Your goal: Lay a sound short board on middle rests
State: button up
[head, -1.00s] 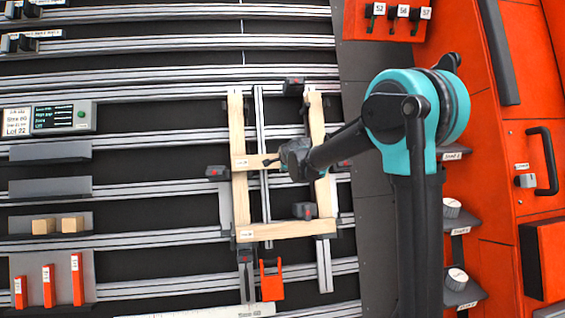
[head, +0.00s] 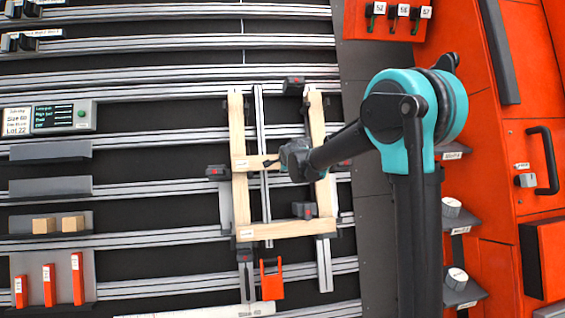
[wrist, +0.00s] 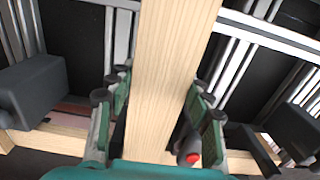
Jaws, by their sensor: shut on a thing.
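A pale short board (head: 252,161) with a small label at its left end lies across the middle of a wooden frame in the head view. My gripper (head: 274,161) is shut on this short board. In the wrist view the board (wrist: 172,75) runs lengthwise between the two green-and-black fingers and looks plain and unbroken. Its left end meets the left long board (head: 238,130); I cannot tell if it rests or hovers slightly. Its right part is hidden behind my arm. The middle rests beneath are not clearly visible.
A right long board (head: 316,125) and a lower short board (head: 286,231) complete three sides. Dark clamps stand around them, including one inside at lower right (head: 303,209). An orange part (head: 271,279) stands below. Two wooden blocks (head: 58,224) sit on a left shelf.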

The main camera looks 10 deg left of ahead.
jog(key=o, duration=1.4)
jog(key=shift+s, duration=0.1)
jog(key=v, duration=1.2)
